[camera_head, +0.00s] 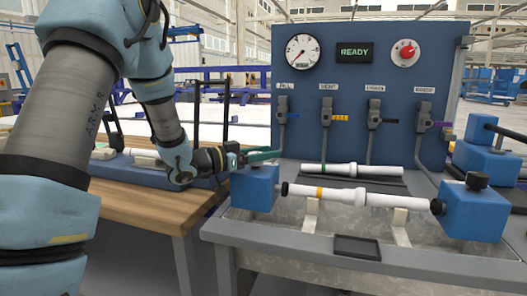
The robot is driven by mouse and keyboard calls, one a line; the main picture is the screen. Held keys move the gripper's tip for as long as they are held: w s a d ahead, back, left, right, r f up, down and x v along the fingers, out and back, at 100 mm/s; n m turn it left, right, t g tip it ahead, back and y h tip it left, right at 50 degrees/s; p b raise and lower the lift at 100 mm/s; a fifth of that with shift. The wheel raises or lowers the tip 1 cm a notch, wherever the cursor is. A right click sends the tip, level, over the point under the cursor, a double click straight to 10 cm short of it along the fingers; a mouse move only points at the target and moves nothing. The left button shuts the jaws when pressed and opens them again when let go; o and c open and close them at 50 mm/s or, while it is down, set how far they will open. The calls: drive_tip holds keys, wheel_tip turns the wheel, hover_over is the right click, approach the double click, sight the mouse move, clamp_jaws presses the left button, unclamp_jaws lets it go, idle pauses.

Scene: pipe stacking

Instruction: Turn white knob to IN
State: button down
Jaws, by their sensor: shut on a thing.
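My gripper (262,156) is at the middle left, just above the left blue clamp block (254,187) of the test bench. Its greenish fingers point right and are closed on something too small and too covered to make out. No white knob shows clearly in this view. A red round dial knob (405,52) with a pale rim is at the top right of the blue panel (375,85), well apart from my gripper. A black knob (477,180) sits on top of the right blue clamp block (474,211).
A white pipe with an orange band (345,195) lies between the clamp blocks. A pipe with a green band (350,171) lies behind it. The panel bears a gauge (303,53), a READY display (354,52) and several levers. A wooden table (150,207) stands at left.

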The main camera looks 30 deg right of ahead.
drive_tip(key=m+g, duration=0.1)
drive_tip(key=m+g+p, duration=0.1)
drive_tip(key=g, duration=0.1)
drive_tip(key=m+g, duration=0.1)
drive_tip(key=shift+s+r, duration=0.15)
drive_tip(key=shift+s, duration=0.15)
drive_tip(key=m+g+y+p, duration=0.1)
drive_tip(key=g, duration=0.1)
drive_tip(key=s+m+g+y+p, duration=0.1)
drive_tip(key=m+g, duration=0.1)
drive_tip(key=g, duration=0.1)
drive_tip(key=shift+a+m+g, duration=0.15)
drive_tip(key=shift+m+g, duration=0.15)
drive_tip(key=m+g+y, duration=0.1)
drive_tip(key=g+y, duration=0.1)
drive_tip(key=m+g, duration=0.1)
drive_tip(key=shift+s+a+m+y+p, duration=0.15)
drive_tip(key=shift+s+m+y+p, duration=0.15)
drive_tip(key=shift+y+p, duration=0.1)
drive_tip(key=shift+s+a+m+g+y, duration=0.15)
drive_tip(key=shift+m+g+y, duration=0.6)
drive_tip(key=shift+y, duration=0.1)
drive_tip(key=shift+s+a+m+g+y, duration=0.1)
drive_tip(key=shift+a+m+g+y, duration=0.05)
drive_tip(key=shift+m+g+y, duration=0.65)
drive_tip(key=shift+y, duration=0.35)
drive_tip(key=shift+c, duration=1.4)
unclamp_jaws()
wheel_tip(320, 180, up, 10)
drive_tip(key=shift+s, duration=0.1)
